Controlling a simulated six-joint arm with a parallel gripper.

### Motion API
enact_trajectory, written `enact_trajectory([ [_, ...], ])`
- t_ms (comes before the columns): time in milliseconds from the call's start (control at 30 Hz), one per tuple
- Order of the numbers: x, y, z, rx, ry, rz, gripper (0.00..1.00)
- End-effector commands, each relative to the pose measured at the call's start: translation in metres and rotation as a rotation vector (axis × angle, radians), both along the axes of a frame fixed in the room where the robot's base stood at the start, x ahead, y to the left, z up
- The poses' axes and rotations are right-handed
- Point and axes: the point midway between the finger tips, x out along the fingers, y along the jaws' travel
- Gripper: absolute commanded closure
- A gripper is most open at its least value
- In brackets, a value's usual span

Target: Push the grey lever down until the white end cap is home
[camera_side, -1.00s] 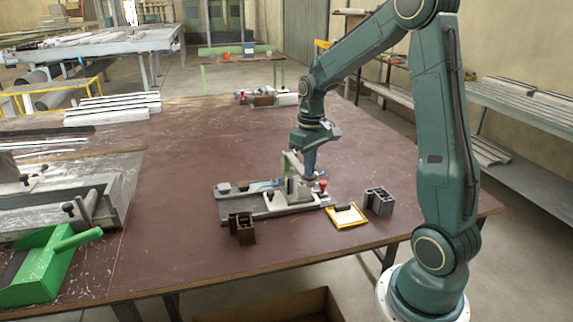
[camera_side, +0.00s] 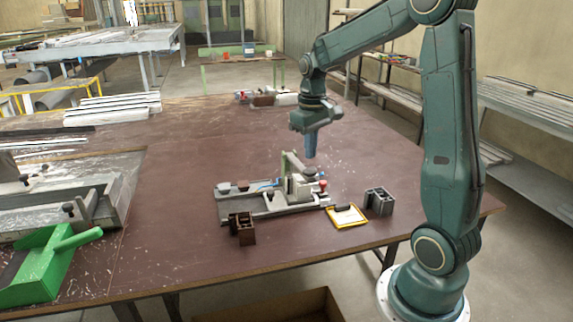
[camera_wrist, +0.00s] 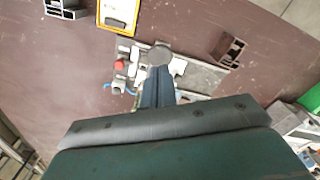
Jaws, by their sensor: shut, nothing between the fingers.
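The clamp fixture (camera_side: 268,211) lies on the brown bench, with a pale clamp body at its right end. A dark grey round pad (camera_side: 309,170), seemingly the end of the grey lever, sits low on top of that body. In the wrist view the pad (camera_wrist: 160,54) shows just beyond my fingertips. My gripper (camera_side: 311,156) is shut and empty, pointing down above the pad with a small gap in the side view. Its blue fingers (camera_wrist: 158,72) hide part of the fixture in the wrist view. I cannot clearly make out the white end cap or its seating.
A red knob (camera_side: 323,185) is at the fixture's right end. A green upright (camera_side: 288,164) stands behind the clamp. Dark brown profile (camera_side: 242,229), grey profile (camera_side: 379,201) and yellow-edged pad (camera_side: 346,216) lie nearby. A green dustpan (camera_side: 38,268) is far left.

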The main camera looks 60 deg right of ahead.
Motion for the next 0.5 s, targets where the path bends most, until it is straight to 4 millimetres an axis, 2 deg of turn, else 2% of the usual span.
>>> enact_trajectory([
  [500,0.000,0.000,0.024,-0.001,-0.002,0.000,1.00],
])
